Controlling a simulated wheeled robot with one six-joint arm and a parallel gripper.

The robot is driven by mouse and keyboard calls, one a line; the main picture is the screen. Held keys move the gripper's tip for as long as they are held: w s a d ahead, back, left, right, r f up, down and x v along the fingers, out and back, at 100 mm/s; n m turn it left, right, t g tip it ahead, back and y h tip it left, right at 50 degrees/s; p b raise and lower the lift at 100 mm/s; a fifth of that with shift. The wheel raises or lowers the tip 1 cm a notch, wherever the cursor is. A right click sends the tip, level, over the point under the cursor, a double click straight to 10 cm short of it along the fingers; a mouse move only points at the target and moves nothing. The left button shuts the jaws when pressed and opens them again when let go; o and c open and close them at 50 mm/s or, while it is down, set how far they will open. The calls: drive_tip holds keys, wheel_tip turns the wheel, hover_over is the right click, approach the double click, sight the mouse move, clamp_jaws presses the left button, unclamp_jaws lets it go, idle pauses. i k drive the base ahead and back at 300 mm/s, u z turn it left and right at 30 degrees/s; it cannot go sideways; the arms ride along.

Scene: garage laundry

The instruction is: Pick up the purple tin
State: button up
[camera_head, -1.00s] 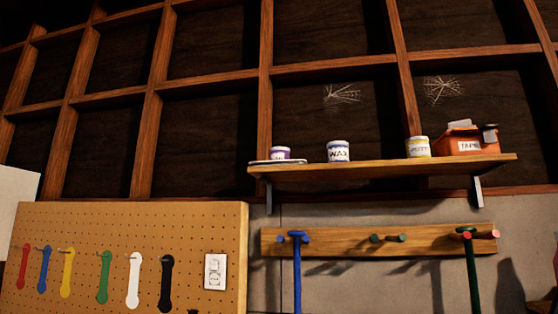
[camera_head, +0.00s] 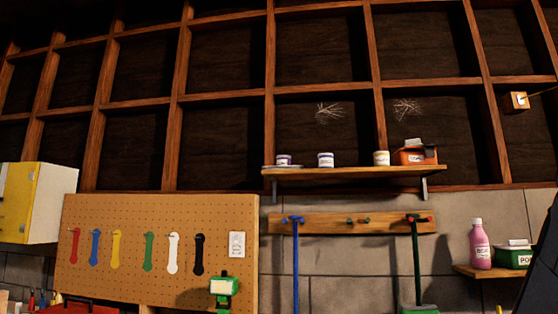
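The purple tin (camera_head: 284,160) is a small white tin with a purple band. It stands at the left end of a wooden wall shelf (camera_head: 350,174), on or just behind a flat pale plate-like thing (camera_head: 282,167). A second white tin (camera_head: 326,160) with a blue-violet band stands to its right; it read WAX in the earlier frame. A white and yellow tin (camera_head: 382,158) stands further right. My gripper is not in view.
An orange tape box (camera_head: 414,156) fills the shelf's right end. Below, a peg rail (camera_head: 350,222) holds a blue-handled and a green-handled tool. A pegboard (camera_head: 160,290) with coloured wrenches is at left. A pink bottle (camera_head: 479,245) and green box (camera_head: 513,256) stand at lower right.

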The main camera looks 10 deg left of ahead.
sight(281, 159)
drive_tip(key=u, duration=0.95)
drive_tip(key=i, duration=1.6)
drive_tip(key=z, duration=0.65)
